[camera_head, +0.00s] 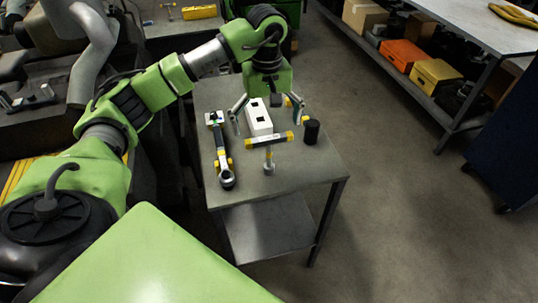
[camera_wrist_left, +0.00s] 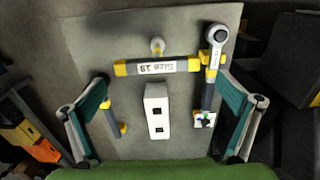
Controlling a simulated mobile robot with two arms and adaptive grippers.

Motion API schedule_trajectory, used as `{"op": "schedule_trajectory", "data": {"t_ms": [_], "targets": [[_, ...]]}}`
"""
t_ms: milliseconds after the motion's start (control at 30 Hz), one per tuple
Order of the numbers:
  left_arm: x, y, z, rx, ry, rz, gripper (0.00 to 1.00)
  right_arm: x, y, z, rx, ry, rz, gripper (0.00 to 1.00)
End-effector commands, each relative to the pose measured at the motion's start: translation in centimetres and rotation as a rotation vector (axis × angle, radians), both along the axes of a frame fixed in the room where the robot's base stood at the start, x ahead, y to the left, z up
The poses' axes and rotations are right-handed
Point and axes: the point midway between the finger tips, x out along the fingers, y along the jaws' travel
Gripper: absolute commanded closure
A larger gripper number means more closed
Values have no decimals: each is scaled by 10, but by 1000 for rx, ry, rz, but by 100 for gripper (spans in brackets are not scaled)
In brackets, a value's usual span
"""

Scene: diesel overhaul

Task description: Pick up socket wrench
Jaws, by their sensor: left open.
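My right gripper is not in view.
A black cylinder (camera_head: 311,132) stands near the table's right edge. A black-yellow tool (camera_wrist_left: 114,117) lies beside the white block. The table (camera_head: 310,170) is bare at its front right. A shelf bench (camera_head: 450,30) with boxes stands right, across clear floor.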

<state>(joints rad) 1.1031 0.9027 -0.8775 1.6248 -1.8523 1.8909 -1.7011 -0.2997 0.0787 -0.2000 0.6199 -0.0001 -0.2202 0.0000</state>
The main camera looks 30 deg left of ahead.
Motion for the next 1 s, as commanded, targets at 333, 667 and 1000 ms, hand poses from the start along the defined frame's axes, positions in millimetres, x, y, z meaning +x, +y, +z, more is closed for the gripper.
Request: {"op": "schedule_trajectory", "data": {"t_ms": [333,667,1000], "targets": [[-1,-5,-30,-2,6,0,0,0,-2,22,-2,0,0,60],[1,-5,-62,-2,-4,1,0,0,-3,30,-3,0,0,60],[1,-6,-62,-3,-4,1,49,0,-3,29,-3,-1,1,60]]}}
